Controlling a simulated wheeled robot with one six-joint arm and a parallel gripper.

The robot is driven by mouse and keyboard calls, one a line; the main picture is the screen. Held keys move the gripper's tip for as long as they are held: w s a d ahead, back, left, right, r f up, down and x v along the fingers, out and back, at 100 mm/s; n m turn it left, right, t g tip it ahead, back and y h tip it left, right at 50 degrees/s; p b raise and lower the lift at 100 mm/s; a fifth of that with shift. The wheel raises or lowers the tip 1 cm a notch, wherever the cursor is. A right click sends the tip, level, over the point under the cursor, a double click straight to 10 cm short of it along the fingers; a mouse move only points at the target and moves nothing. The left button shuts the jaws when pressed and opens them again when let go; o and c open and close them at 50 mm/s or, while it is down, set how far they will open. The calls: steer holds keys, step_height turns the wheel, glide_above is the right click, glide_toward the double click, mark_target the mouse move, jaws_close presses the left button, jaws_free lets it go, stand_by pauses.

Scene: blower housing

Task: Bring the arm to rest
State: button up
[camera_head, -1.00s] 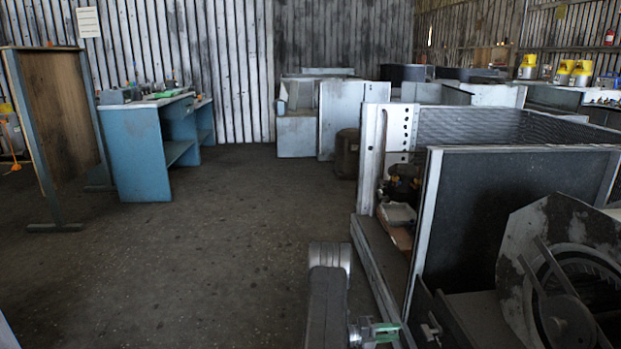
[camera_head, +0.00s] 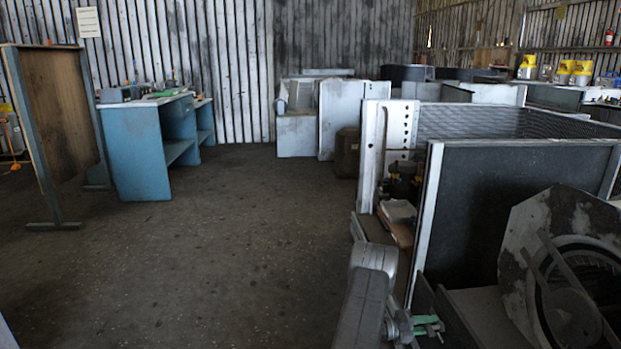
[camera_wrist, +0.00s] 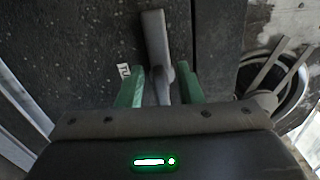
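My gripper (camera_head: 430,325) has green fingers and shows at the bottom of the head view, right of my grey arm link. In the wrist view, the two green fingers of my gripper (camera_wrist: 161,86) stand apart, with no part clearly held between them. A grey bar-shaped form (camera_wrist: 155,35) shows beyond and between the fingers; I cannot tell what it is. The blower housing (camera_head: 530,240), with its round wheel opening, is to the right of my gripper. Its round opening (camera_wrist: 285,85) also shows at the right of the wrist view.
A dark panel with a pale frame (camera_head: 510,200) stands behind my gripper. A metal cabinet shell (camera_head: 372,155) stands beyond it. A blue workbench (camera_head: 140,155) and a wooden board on a stand (camera_head: 58,120) are at the left. The middle floor (camera_head: 230,230) is clear.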

steer(key=m, duration=0.4)
steer(key=shift+s+r+m, duration=0.1)
steer(key=shift+r+m, duration=0.25)
steer(key=shift+m, duration=0.05)
steer(key=shift+r, duration=0.1)
